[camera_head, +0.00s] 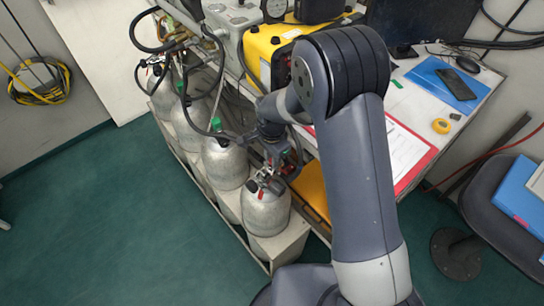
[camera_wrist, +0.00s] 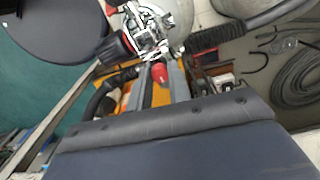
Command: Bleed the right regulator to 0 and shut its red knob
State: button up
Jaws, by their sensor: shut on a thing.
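In the wrist view a red knob (camera_wrist: 158,72) sits between the grey fingers of my gripper (camera_wrist: 162,84), which is shut on it. Beside it is a chrome valve body (camera_wrist: 148,28) with a dark round part and a red ring (camera_wrist: 126,42). In the head view my gripper (camera_head: 274,158) is over the top of the nearest silver cylinder (camera_head: 265,212). Small red parts (camera_head: 253,187) show on that cylinder's valve. My arm and hand hide much of the regulator, and I cannot read any gauge on it.
More silver cylinders (camera_head: 224,163) stand in a row in a pale rack, with black hoses over them. A yellow case (camera_head: 262,48) and a red-edged clipboard (camera_head: 408,150) are on the bench to the right. The green floor (camera_head: 120,225) at left is clear.

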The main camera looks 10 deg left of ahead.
grip_shut()
jog(key=shift+n, duration=0.4)
jog(key=n+b, duration=0.1)
jog(key=n, duration=0.2)
jog(key=shift+f+n+b, duration=0.1)
jog(key=shift+n+b, duration=0.2)
jog(key=shift+b, duration=0.1)
jog(key=n+b, duration=0.1)
jog(key=n, duration=0.5)
jog(key=shift+b, duration=0.3)
jog(key=n, duration=0.5)
jog(key=shift+n+b, duration=0.4)
jog(key=n, duration=0.5)
